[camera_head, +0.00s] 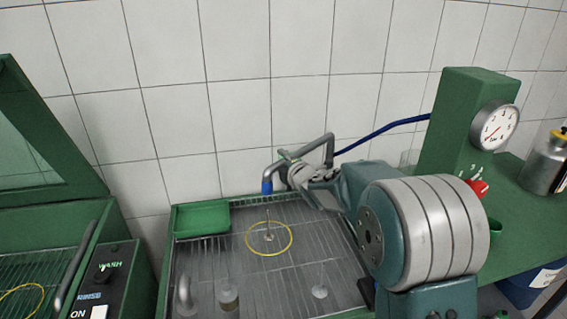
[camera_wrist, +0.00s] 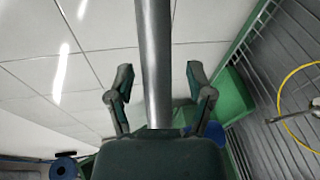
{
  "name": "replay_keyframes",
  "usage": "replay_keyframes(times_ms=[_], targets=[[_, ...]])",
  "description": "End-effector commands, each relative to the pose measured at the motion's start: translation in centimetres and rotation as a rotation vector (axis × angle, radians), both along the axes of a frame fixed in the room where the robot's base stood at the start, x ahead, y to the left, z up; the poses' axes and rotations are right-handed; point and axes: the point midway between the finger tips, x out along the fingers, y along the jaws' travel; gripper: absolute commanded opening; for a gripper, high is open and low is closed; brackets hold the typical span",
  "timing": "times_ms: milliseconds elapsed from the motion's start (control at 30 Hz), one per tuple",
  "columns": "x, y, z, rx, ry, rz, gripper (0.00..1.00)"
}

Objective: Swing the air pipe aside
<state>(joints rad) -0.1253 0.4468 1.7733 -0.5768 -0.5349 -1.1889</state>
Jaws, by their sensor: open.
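The air pipe (camera_head: 316,145) is a bent grey metal tube with a blue nozzle end (camera_head: 267,187), over the back of the wire-rack tray. A blue hose (camera_head: 385,130) runs from near it to the green gauge post. My gripper (camera_head: 300,170) is at the pipe. In the wrist view, the grey pipe (camera_wrist: 157,50) runs between the two spread fingers of my gripper (camera_wrist: 159,75), with a gap visible on each side. The gripper is open. My gripper body hides the pipe's lower part in the wrist view.
The tray (camera_head: 172,270) holds a yellow ring (camera_head: 291,240), a green bin (camera_head: 202,217) and small metal parts. A washer with an open lid (camera_head: 40,140) stands left. The gauge post (camera_head: 450,120) and a metal bottle (camera_head: 543,165) stand right. A tiled wall is close behind.

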Motion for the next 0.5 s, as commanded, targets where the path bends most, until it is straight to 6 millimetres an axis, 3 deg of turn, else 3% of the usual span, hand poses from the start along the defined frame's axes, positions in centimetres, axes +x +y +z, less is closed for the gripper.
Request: replay_keyframes(times_ms=[200,233,367,500], targets=[[0.06,-0.04,0.04,0.000,0.000,-0.001,0.68],[0.06,-0.02,0.04,0.000,0.000,-0.001,0.59],[0.05,0.05,0.02,-0.001,0.000,0.000,0.01],[0.08,0.05,-0.07,0.000,0.001,0.000,0.00]])
